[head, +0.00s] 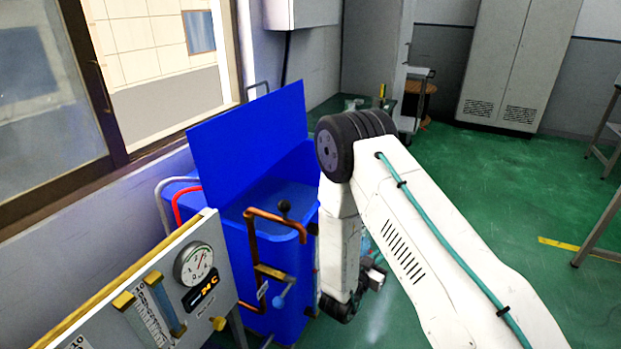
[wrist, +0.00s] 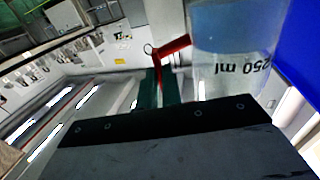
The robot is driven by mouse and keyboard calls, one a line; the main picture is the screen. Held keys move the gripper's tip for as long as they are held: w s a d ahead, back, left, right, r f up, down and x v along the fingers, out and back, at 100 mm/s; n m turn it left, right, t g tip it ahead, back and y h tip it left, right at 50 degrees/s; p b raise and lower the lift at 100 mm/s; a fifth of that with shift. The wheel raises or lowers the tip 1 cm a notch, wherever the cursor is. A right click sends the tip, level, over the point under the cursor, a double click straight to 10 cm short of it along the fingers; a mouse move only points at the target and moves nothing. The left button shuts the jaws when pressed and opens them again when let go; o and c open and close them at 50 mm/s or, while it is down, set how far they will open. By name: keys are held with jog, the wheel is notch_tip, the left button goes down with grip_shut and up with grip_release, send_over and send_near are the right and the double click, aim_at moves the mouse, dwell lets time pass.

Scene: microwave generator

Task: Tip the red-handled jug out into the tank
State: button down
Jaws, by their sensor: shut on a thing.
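The jug (wrist: 232,55) is clear, with a red handle (wrist: 170,48) and "250 ml" print that reads upside down in the wrist view. The room also looks inverted there, so the jug seems roughly upright. A bluish tint shows in its part at the top of that view. My gripper (wrist: 157,88) is shut on the red handle. The blue tank (head: 265,270) stands left of my arm in the head view, its flat blue lid (head: 250,137) raised. A blue surface fills the wrist view's right edge. In the head view, my arm hides most of the gripper and jug.
A gauge panel (head: 150,295) stands in front of the tank at lower left. Copper piping with a valve (head: 275,222) runs along the tank's near side. A wall with a window is to the left. Green floor (head: 480,190) is open to the right, before a grey cabinet (head: 515,65).

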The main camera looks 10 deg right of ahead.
jog(key=w+d+r+n+t+y, duration=0.1)
jog(key=w+d+r, duration=0.1)
jog(key=w+r, duration=0.7)
jog(key=w+d+r+n+t+y, duration=0.1)
jog(key=w+r+t+y, duration=0.1)
jog(key=w+r, duration=0.7)
jog(key=w, duration=0.4)
jog(key=shift+d+r+n, duration=0.25)
jog(key=shift+d+n, duration=0.1)
jog(key=shift+n, duration=0.05)
jog(key=shift+r, duration=0.1)
jog(key=a+n+t, duration=0.1)
jog(key=n, duration=0.2)
jog(key=a+r+n+t, duration=0.1)
jog(key=n+t, duration=0.1)
jog(key=n, duration=0.2)
jog(key=a+r+n+t, duration=0.1)
jog(key=n+t, duration=0.1)
jog(key=n, duration=0.1)
jog(key=shift+w+a+r+n+y, duration=0.2)
jog(key=shift+a+n+y, duration=0.1)
jog(key=shift+a, duration=0.1)
jog(key=shift+a+r+n+t+y+p, duration=0.1)
jog(key=shift+r+n+t+y+p, duration=0.15)
jog(key=shift+n+t+y, duration=0.5)
